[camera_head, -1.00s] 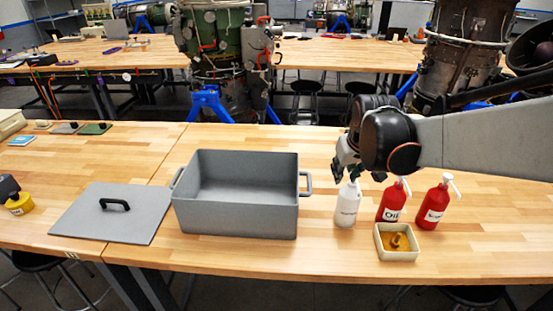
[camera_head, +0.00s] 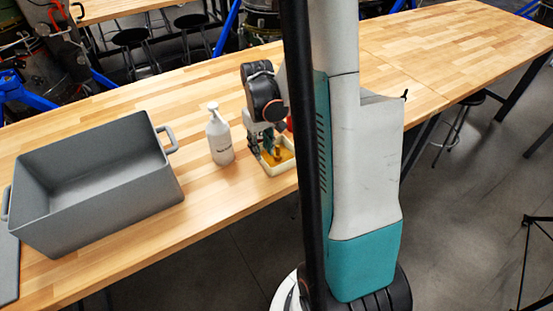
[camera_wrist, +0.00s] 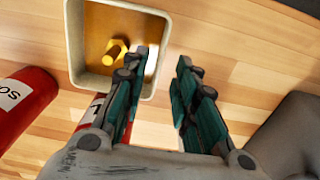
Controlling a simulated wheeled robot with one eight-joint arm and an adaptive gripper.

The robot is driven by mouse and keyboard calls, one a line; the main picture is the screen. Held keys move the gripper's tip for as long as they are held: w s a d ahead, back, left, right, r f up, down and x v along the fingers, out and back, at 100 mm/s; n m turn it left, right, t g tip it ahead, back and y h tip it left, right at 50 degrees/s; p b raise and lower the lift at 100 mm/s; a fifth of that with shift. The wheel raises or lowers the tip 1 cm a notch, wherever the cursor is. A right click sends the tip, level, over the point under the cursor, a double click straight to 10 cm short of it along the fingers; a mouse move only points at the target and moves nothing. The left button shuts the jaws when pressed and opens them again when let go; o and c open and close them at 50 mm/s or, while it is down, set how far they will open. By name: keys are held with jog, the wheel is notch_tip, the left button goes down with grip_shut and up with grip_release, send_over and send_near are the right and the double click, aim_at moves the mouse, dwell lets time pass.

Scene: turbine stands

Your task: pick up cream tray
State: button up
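The cream tray (camera_head: 281,168) sits on the wooden table, partly hidden by my arm in the head view. It holds a yellow-brown layer and a golden bolt-like piece (camera_wrist: 116,50). In the wrist view the tray (camera_wrist: 73,45) fills the upper left. My gripper (camera_wrist: 163,58) is open, its two fingers apart near the tray's right wall. The left finger overlaps the tray's inside and the right finger is outside it. I cannot tell whether either finger touches the wall. In the head view my gripper (camera_head: 262,143) is low at the tray.
A white pump bottle (camera_head: 219,138) stands left of the tray. A large grey bin (camera_head: 120,205) is further left, with a grey lid (camera_head: 8,268) at the edge. A red bottle (camera_wrist: 20,103) is left of the tray in the wrist view; another red bottle shows partly behind my left finger.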

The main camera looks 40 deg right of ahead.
jog(key=shift+w+f+b, duration=0.2)
jog(key=shift+f+b, duration=0.7)
jog(key=shift+f, duration=1.95)
grip_shut()
